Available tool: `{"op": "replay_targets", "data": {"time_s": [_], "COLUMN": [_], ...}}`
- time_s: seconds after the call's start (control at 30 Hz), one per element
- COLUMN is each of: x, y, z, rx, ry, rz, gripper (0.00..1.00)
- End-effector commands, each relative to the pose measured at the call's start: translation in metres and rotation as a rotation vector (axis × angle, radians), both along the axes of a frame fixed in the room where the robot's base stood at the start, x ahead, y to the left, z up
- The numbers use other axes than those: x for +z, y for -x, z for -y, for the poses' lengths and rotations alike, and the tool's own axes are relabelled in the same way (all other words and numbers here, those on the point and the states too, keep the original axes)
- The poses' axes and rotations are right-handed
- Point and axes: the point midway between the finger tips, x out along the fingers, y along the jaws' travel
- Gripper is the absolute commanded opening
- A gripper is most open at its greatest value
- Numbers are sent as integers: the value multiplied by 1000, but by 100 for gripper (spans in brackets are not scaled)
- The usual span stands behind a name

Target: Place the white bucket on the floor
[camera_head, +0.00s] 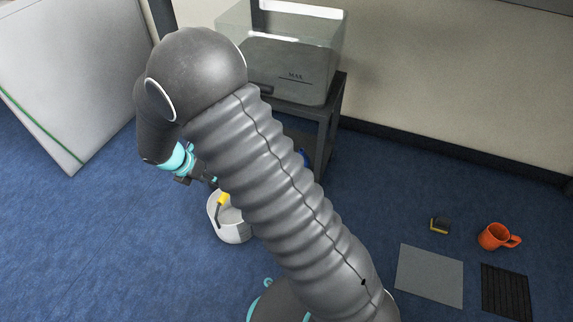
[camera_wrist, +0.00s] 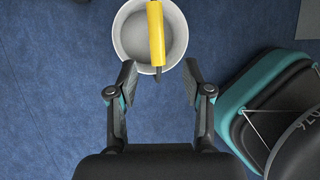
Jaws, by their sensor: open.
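The white bucket (camera_head: 233,230) appears to stand upright on the blue carpeted floor, below the bent part of my arm, which hides some of it. Its yellow handle grip (camera_head: 223,199) shows above the rim. In the wrist view the bucket (camera_wrist: 133,42) is at the top, seen from above, with the yellow grip (camera_wrist: 155,32) across its opening. In the head view the fingertips are mostly hidden.
A dark stand (camera_head: 331,125) with a clear tank (camera_head: 293,70) marked MAX is behind the bucket. A white panel (camera_head: 70,75) leans left. Floor at left is clear.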

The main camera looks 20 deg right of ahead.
Motion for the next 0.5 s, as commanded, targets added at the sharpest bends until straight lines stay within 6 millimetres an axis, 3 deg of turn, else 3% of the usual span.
{"op": "replay_targets", "data": {"time_s": [0.27,0.5], "x": [90,164], "y": [14,51], "z": [54,108], "rx": [-407,-838], "ry": [-158,-325], "rz": [155,298], "gripper": [50,50]}}
